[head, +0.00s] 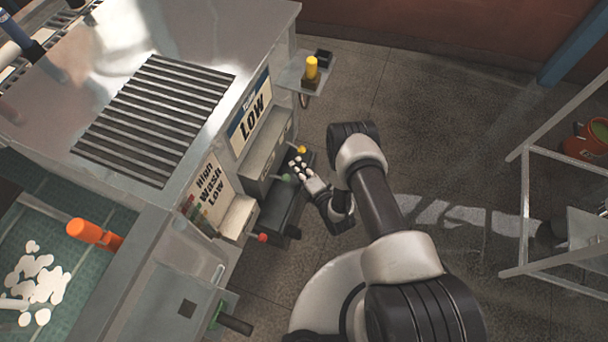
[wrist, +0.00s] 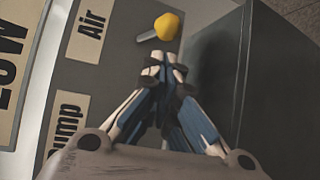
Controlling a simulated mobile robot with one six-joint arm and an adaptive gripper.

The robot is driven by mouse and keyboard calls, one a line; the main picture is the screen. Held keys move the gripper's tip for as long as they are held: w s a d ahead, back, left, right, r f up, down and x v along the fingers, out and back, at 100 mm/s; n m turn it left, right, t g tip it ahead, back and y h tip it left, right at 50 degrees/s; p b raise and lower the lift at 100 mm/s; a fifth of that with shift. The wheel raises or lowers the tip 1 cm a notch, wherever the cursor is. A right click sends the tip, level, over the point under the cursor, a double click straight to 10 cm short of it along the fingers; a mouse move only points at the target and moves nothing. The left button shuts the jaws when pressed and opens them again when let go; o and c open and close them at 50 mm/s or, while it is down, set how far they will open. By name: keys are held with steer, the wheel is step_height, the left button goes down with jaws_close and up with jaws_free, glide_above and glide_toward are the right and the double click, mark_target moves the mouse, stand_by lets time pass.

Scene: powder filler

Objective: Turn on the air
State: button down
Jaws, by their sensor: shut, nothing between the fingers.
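In the wrist view a yellow knob (wrist: 167,26) on a short metal lever sticks out of a grey panel, beside the label "Air" (wrist: 91,31). My gripper (wrist: 165,62) is shut and empty, its fingertips together just below the knob in the picture. I cannot tell whether they touch the lever. In the head view the yellow knob (head: 301,149) shows on the side of the machine, and my gripper (head: 297,163) is close beside it. The "Air" label cannot be read in the head view.
A "Pump" label (wrist: 66,128) is lower on the panel. A green knob (head: 286,177) and a red knob (head: 262,238) stick out nearby. A dark box-like surface (wrist: 222,75) lies right of my fingers. A yellow-topped post (head: 311,68) stands on a side shelf.

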steer(key=shift+b+x, duration=0.45)
steer(key=shift+x, duration=1.2)
steer(key=shift+r, duration=0.1)
steer(key=shift+r+p, duration=0.15)
steer(key=shift+p, duration=0.35)
steer(key=shift+s+d+n+g+h+p, duration=0.1)
steer(key=shift+n+g+h+p, duration=0.3)
steer(key=shift+g+h, duration=0.15)
steer(key=shift+r+n+g+h+p, duration=0.15)
steer(key=shift+n+g+h+p, duration=0.15)
steer(key=shift+p, duration=0.3)
